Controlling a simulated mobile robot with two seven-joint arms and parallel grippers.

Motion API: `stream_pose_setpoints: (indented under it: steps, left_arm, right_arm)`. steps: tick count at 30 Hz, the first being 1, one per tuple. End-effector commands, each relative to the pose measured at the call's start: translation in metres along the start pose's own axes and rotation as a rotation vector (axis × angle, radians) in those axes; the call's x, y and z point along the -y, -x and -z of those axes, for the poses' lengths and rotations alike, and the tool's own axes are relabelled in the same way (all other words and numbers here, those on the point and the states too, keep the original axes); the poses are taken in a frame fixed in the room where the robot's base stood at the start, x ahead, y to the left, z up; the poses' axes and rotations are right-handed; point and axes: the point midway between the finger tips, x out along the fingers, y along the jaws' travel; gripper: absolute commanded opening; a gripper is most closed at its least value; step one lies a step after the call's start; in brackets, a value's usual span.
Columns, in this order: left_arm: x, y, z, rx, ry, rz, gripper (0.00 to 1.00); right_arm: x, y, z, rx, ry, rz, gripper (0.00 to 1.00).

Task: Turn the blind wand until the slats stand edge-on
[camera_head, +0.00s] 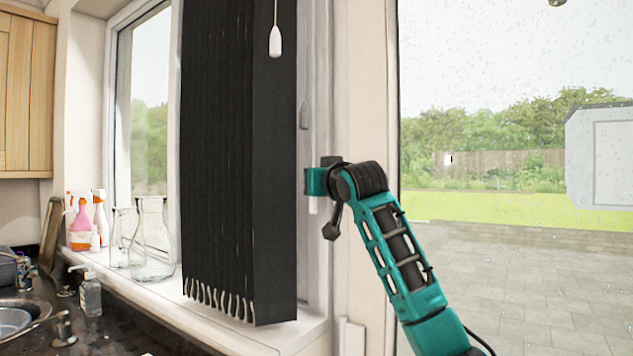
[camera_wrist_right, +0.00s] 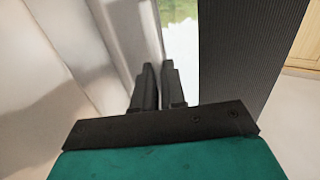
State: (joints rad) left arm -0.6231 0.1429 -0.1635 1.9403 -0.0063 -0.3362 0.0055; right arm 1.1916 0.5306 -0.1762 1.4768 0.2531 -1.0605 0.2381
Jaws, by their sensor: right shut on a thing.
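The vertical blind (camera_head: 220,150) hangs at the window as a dark, tightly set row of slats. Its nearest slat (camera_head: 275,200) shows a broad flat face, which also fills the right of the wrist view (camera_wrist_right: 245,50). My right gripper (camera_head: 316,182) is just right of the blind, shut on the pale, thin wand (camera_head: 313,206), whose lower end shows below the jaws. In the wrist view the two dark fingers (camera_wrist_right: 158,88) stand close together; the wand between them is hard to make out. My left gripper is out of view.
A white cord pull (camera_head: 275,42) hangs before the blind, and a grey one (camera_head: 304,116) hangs beside it. Glass flasks (camera_head: 152,240) and spray bottles (camera_head: 85,220) stand on the sill. A soap dispenser (camera_head: 90,292) is near the sink (camera_head: 14,320).

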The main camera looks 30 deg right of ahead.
Motion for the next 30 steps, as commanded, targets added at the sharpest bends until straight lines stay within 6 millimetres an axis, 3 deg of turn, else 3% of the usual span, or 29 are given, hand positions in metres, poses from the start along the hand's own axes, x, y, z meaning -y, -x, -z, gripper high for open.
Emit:
stream_pose_setpoints:
  steps: [14,15,23,30]
  left_arm:
    - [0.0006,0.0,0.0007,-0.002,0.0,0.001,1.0]
    - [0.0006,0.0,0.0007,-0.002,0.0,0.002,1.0]
    - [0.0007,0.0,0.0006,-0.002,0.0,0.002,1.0]
    - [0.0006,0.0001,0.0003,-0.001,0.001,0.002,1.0]
  right_arm:
    - [0.001,-0.0001,-0.0002,0.0,-0.001,0.002,0.0]
    - [0.001,-0.0001,-0.0002,0.0,-0.001,0.002,0.12]
    - [0.0006,-0.0001,-0.0002,0.0,0.0,0.001,0.37]
    - [0.0003,0.0002,-0.0001,0.0,0.0,0.001,0.39]
